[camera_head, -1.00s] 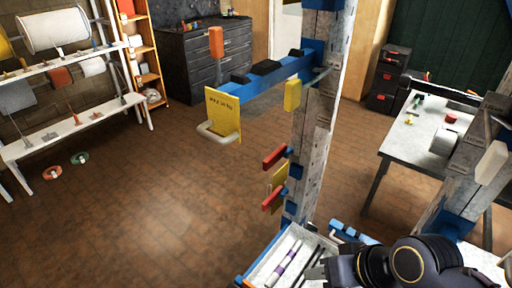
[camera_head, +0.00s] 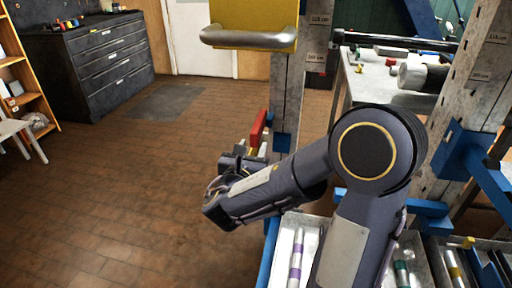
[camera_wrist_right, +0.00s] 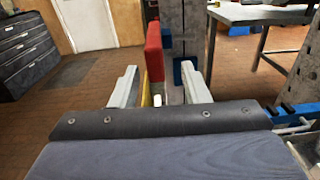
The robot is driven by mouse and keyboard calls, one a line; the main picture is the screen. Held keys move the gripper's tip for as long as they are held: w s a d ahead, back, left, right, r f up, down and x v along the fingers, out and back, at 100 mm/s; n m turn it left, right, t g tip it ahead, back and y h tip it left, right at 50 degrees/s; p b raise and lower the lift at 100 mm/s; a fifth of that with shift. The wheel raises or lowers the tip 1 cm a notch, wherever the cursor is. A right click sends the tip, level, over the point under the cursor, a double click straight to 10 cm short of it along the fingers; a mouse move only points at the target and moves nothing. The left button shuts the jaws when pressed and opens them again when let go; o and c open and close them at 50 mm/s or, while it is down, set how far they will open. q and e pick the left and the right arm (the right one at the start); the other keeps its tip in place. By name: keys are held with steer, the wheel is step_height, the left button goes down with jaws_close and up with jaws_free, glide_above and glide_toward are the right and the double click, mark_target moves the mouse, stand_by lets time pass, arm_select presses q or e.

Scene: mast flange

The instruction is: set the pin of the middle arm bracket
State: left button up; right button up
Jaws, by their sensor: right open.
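A red lever-like piece (camera_head: 258,129) stands by the grey mast (camera_head: 288,95), next to a small blue bracket part (camera_head: 281,143). I cannot tell which piece is the pin. My right gripper (camera_head: 245,152) is open, just left of the red piece. In the right wrist view its two pale fingers (camera_wrist_right: 159,88) stand apart. The red piece (camera_wrist_right: 153,52), a thin yellow strip (camera_wrist_right: 146,88) and a small white tip (camera_wrist_right: 157,100) show between or just beyond them. Contact cannot be made out. My left gripper is out of view.
A yellow plate (camera_head: 252,25) with a thick grey bar hangs above my right gripper. A tray with a purple-banded tube (camera_head: 296,255) lies below my arm. A second upright (camera_head: 470,90) and a worktable (camera_head: 375,78) are at right.

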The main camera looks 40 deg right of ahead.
mark_target(256, 133)
steer(key=shift+w, duration=0.35)
steer(key=x, duration=0.7)
steer(key=shift+w+d+r, duration=0.1)
steer(key=shift+w+d, duration=0.05)
jaws_close()
